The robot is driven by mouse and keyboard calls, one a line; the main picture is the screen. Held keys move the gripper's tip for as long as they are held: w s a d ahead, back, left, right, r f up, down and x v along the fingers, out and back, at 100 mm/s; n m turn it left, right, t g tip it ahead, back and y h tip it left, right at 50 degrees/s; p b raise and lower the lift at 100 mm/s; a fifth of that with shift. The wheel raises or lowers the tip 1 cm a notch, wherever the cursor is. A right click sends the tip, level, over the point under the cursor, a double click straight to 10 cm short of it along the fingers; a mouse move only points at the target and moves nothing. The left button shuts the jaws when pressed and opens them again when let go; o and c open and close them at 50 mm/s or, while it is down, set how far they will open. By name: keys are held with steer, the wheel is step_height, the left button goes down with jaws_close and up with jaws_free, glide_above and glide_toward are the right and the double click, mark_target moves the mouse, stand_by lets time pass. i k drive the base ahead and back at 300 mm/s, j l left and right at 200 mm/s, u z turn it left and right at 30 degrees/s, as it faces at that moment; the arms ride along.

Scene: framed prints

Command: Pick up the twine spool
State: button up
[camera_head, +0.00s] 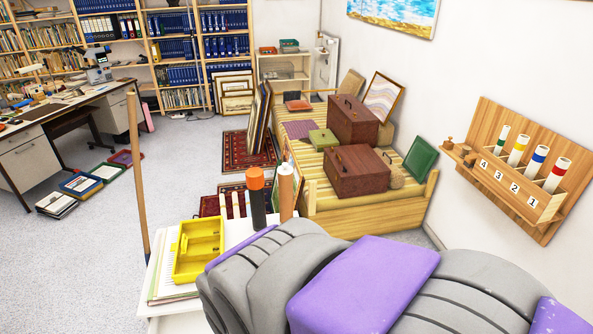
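A small tan, rounded thing that looks like the twine spool (396,178) sits on the slatted wooden bench (370,219), at its right part. It is just right of a brown wooden box (357,171), and it is too small for me to make out any winding. A green framed panel (421,159) leans behind it to the right. My gripper is not in view.
A white table (163,293) with a yellow tray (197,250) and upright tubes (285,191) stands in front. A wooden wall rack (522,170) hangs at right. A wooden pole (138,177) stands at left. Grey floor (90,255) is open at left.

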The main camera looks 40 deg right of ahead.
mark_target(466, 149)
steer(key=z, duration=2.55)
steer(key=u, duration=0.2)
steer(key=i, duration=2)
steer(key=i+z, duration=0.25)
steer(key=i, duration=0.2)
steer(key=i+j+z, duration=0.25)
steer(key=i, duration=0.15)
steer(key=l, duration=0.1)
